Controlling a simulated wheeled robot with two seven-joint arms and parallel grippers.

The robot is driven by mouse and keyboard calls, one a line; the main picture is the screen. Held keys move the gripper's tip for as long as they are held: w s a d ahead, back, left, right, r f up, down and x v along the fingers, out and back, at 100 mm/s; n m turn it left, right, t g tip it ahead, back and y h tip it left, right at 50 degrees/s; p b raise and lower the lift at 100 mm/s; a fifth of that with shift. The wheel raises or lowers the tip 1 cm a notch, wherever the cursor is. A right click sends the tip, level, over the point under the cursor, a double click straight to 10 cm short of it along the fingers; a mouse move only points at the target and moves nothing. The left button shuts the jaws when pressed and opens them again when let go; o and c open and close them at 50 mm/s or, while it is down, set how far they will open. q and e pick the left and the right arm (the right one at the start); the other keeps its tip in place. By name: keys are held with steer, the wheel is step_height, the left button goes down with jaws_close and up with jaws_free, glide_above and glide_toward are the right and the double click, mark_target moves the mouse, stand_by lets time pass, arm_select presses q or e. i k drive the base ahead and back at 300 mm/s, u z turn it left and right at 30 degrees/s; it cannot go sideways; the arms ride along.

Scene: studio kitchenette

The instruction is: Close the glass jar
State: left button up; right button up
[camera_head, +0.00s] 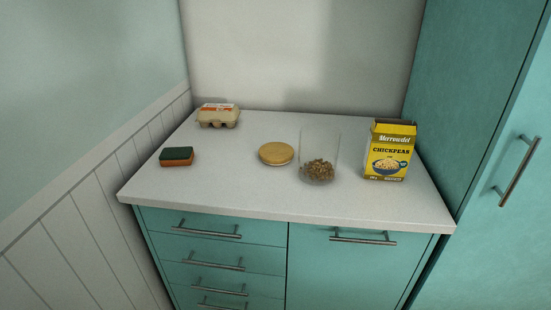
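A clear glass jar (320,153) stands upright on the counter, right of the middle. Its top is uncovered, and small brown pieces lie in its bottom. A round tan lid (276,153) lies flat on the counter just left of the jar, apart from it. Neither of my grippers shows in the head view.
An egg carton (218,116) sits at the back left, and a green and orange sponge (177,156) at the left. The counter's (235,189) front strip is clear. A tall teal cabinet (480,120) borders the right.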

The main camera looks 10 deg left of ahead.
mark_target(319, 149)
steer(key=k, duration=0.45)
steer(key=u, duration=0.95)
steer(key=i, duration=1.05)
steer(key=z, duration=1.4)
